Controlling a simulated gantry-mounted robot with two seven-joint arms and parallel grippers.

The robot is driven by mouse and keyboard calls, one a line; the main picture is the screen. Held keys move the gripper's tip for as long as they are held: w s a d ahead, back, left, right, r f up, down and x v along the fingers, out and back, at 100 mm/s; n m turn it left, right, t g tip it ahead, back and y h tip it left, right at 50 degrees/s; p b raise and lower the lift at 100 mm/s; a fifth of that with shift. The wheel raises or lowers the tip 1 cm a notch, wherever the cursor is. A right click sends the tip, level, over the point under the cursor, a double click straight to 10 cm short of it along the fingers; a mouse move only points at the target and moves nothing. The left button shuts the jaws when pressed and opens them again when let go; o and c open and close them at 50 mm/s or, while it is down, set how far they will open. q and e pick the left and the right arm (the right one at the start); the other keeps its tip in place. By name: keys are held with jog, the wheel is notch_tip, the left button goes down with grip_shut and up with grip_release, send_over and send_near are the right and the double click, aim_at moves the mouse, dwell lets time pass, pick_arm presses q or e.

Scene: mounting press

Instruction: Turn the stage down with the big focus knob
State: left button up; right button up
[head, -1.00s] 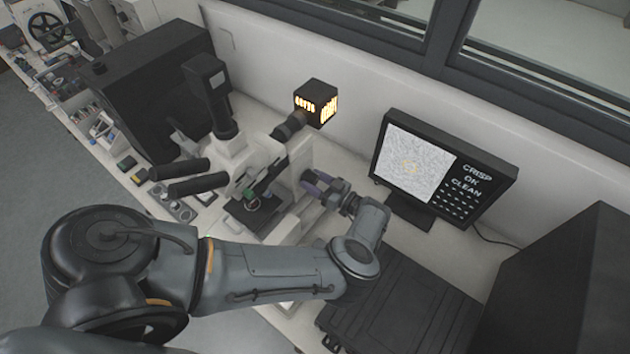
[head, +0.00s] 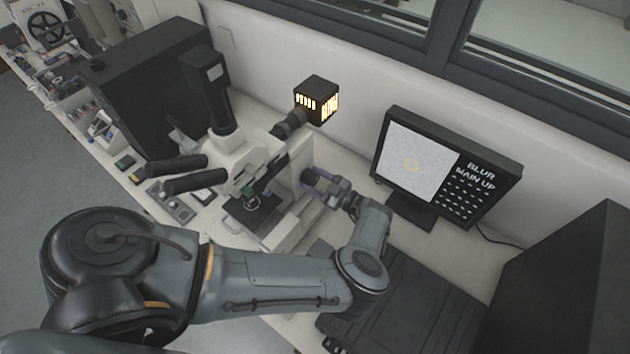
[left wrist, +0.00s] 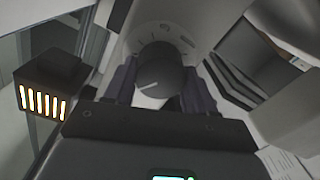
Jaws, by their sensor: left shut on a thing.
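The white microscope (head: 243,150) stands on the bench in the head view, with two black eyepieces and a dark stage (head: 256,212). My left gripper (head: 312,179) is at the microscope's right side. In the left wrist view the big dark focus knob (left wrist: 160,78), with a pale pointer line, sits between the two fingers of my left gripper (left wrist: 160,100), which is shut on it. Scale marks show on the white body around the knob. In the head view the knob is mostly hidden by the gripper. My right gripper does not show.
A black lamp box (head: 316,92) glows behind the microscope. A black case (head: 400,300) lies on the bench in front, beside my arm.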

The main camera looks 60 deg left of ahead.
pick_arm(q)
jog(key=n, duration=0.3)
jog(key=shift+r+n+p, duration=0.1)
jog(key=shift+n+p, duration=0.2)
jog(key=n, duration=0.3)
jog(key=shift+n, duration=0.3)
jog(key=n, duration=0.3)
jog(key=shift+s+n+p, duration=0.1)
jog(key=shift+n+p, duration=0.2)
jog(key=shift+p, duration=0.05)
jog(key=n, duration=0.3)
jog(key=shift+n, duration=0.3)
jog(key=n, duration=0.3)
jog(key=shift+n+t, duration=0.3)
jog(key=n, duration=0.3)
jog(key=shift+f+n+b, duration=0.2)
jog(key=shift+n+b, duration=0.1)
jog(key=shift+b, duration=0.1)
jog(key=n+b, duration=0.1)
jog(key=n, duration=0.3)
jog(key=shift+f, duration=0.1)
jog(key=shift+n, duration=1.2)
